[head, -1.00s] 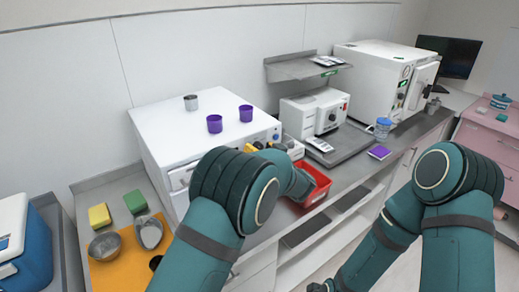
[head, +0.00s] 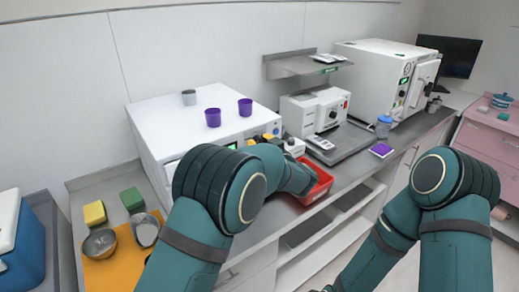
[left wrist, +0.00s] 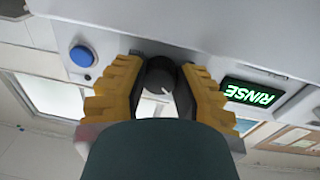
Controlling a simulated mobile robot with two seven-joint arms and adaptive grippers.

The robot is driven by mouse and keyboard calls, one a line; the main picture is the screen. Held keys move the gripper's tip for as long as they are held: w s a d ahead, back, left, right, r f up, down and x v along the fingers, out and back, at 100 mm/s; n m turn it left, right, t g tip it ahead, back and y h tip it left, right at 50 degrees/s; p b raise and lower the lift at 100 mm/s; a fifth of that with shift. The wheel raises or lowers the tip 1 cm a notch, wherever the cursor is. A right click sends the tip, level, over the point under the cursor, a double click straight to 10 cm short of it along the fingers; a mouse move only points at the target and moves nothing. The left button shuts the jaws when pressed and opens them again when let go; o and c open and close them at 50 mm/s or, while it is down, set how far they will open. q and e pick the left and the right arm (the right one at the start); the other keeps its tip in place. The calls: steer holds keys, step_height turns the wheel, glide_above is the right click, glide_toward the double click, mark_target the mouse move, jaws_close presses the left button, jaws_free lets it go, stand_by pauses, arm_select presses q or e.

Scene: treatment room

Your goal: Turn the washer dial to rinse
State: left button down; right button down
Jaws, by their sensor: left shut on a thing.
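The white washer (head: 160,117) stands on the counter at the left in the head view, its front mostly hidden behind my left arm. My left gripper (head: 258,140) is at the upper right of its front. In the left wrist view, the yellow-padded fingers of my left gripper (left wrist: 160,88) are shut on the dark round dial (left wrist: 160,74), one on each side. A pale mark shows on the dial. A lit green display (left wrist: 250,93) right of the dial reads RINSE. A round blue button (left wrist: 82,56) sits left of it. My right gripper is out of view.
A grey cup (head: 189,97) and two purple cups (head: 213,117) (head: 245,107) stand on the washer. A red bin (head: 320,180) is close to my left forearm. A smaller white device (head: 313,108) stands right of the washer. An orange mat (head: 105,270) with bowls lies at lower left.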

arm_select(q)
steer(key=shift+f+n+b, duration=0.1)
steer(key=shift+n+b, duration=0.85)
steer(key=shift+n, duration=0.25)
steer(key=c, duration=0.6)
jaws_free()
steer(key=shift+a, duration=0.1)
steer(key=shift+c, duration=0.2)
steer(key=v, duration=1.2)
steer(key=shift+f, duration=0.1)
